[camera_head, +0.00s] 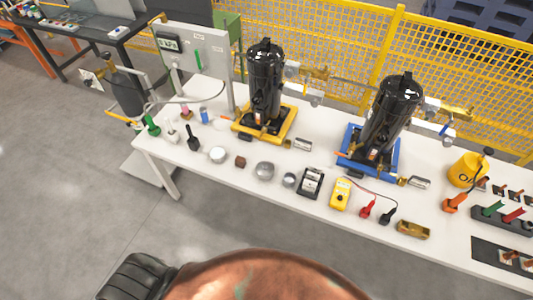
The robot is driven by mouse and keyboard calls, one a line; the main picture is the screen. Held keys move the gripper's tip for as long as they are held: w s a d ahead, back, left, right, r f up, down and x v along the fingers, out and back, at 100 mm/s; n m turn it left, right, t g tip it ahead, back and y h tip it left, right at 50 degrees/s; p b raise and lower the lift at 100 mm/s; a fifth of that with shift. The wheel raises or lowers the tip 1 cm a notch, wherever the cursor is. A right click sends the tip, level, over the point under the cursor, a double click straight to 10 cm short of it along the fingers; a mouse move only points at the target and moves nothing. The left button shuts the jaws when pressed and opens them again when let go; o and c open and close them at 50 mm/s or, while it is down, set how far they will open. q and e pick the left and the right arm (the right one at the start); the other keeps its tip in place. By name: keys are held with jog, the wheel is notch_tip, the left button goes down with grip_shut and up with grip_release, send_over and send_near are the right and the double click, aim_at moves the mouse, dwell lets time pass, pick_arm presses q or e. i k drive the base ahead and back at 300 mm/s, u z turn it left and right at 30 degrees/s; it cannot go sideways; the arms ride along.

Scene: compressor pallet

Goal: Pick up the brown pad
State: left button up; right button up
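A small dark brown block (240,161), the only thing that looks like the brown pad, lies on the white table (215,175) near its front edge. It sits between a round white-topped dish (217,154) on its left and a round metal tin (264,170) on its right. Nothing covers it.
Two black cylinders stand on a yellow base (262,135) and a blue base (352,160) behind the small items. A black-faced box (311,182) and a yellow meter (340,194) stand farther right. Grey floor lies in front of the table.

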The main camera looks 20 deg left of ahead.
aim_at(240, 162)
jog(key=u, duration=0.05)
jog(key=i, duration=1.2)
jog(key=u, duration=0.75)
